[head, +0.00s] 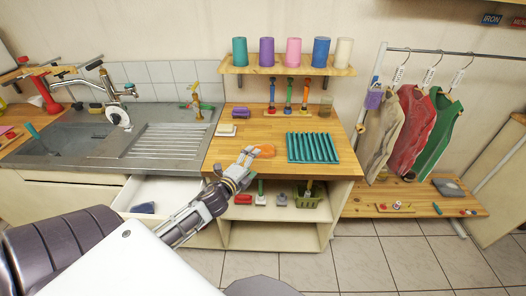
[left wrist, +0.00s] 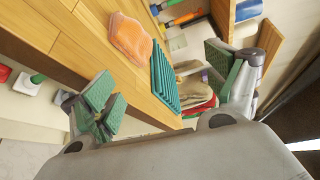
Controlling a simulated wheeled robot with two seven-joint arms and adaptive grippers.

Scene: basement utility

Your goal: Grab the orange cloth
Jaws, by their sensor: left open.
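The orange cloth (head: 266,151) lies on the wooden counter (head: 221,158), near its front left part. My left gripper (head: 245,166) is at the counter's front edge, just short of the cloth and partly in front of it. In the left wrist view the cloth (left wrist: 131,38) is a crumpled orange piece beyond the fingers. The left gripper (left wrist: 160,84) is wide open there, with nothing between its green pads. It is apart from the cloth. My right gripper is not in view.
A teal ribbed rack (head: 313,148) lies right of the cloth. Sponges (head: 227,130) lie behind it at the left. Colored-handled tools (head: 288,95) stand at the back under a shelf of cups (head: 294,52). The sink (head: 70,137) is left. Brushes stand on the shelf below the counter.

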